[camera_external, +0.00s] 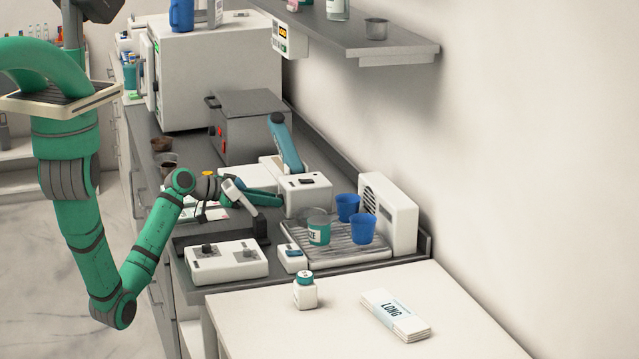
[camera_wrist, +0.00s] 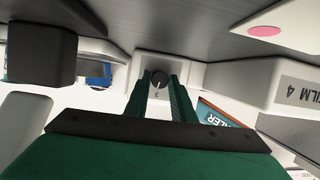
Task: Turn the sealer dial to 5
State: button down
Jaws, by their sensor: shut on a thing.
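The sealer (camera_external: 305,193) is a white unit with a raised teal lever (camera_external: 286,145), on the grey counter. My gripper (camera_external: 279,200) reaches its near left side. The gripper is shut on the dial. Other dial numbers are hidden or too small to read.
A white two-knob unit (camera_external: 226,262) and a small white device (camera_external: 292,258) stand in front. A ribbed tray (camera_external: 345,258) with cups is to the right. A grey box (camera_external: 250,125) stands behind. A white box marked FILM 4 (camera_wrist: 290,88) is close on the wrist view's right.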

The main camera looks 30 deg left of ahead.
dwell(0.4)
jog(key=shift+m, duration=0.3)
jog(key=c, duration=1.5)
grip_release()
jog(key=v, duration=1)
jog(key=shift+s+a, duration=0.2)
jog(key=shift+s, duration=0.2)
